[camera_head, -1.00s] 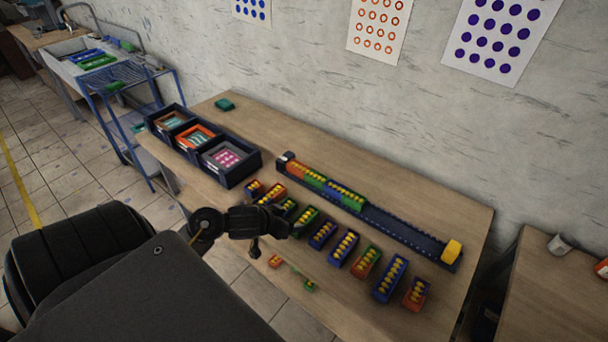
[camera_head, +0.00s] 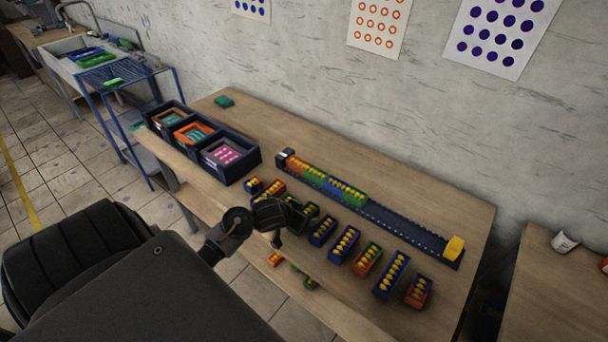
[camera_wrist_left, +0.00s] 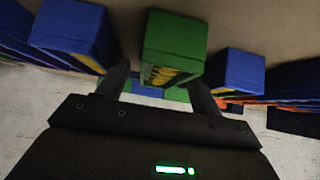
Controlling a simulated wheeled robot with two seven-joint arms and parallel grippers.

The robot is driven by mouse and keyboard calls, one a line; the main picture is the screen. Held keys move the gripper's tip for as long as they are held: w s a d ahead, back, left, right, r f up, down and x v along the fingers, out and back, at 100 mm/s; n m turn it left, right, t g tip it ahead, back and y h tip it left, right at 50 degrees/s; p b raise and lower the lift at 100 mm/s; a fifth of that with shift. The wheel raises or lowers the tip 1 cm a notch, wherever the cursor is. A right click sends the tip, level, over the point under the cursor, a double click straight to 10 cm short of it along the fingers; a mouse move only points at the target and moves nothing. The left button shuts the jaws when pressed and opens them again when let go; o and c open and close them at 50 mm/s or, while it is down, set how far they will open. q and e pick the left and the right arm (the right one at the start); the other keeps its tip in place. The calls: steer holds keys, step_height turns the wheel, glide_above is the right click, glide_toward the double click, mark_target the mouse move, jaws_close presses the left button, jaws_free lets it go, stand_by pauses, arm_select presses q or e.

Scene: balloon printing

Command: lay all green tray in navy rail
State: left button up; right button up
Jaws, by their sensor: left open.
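The navy rail (camera_head: 400,229) runs diagonally along the back of the table. A row of trays lies in front of the rail. A green tray (camera_head: 313,209) in this row is partly hidden by my left gripper (camera_head: 296,212). In the left wrist view, a green tray (camera_wrist_left: 175,38) with yellow pieces sits ahead of and between the open fingers of my left gripper (camera_wrist_left: 160,88). My right gripper is not in view.
Blue trays (camera_head: 322,231) and a mixed green and red tray (camera_head: 366,260) stand close by in the row. A yellow block (camera_head: 454,249) is at the rail's right end. Dark bins (camera_head: 236,171) stand at the left. The table behind the rail is clear.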

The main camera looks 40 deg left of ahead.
arm_select(q)
steer(key=shift+w+f, duration=0.4)
steer(key=shift+f, duration=0.05)
steer(key=shift+s, duration=0.1)
steer(key=shift+c, duration=0.8)
steer(key=c, duration=1)
steer(key=shift+r, duration=0.15)
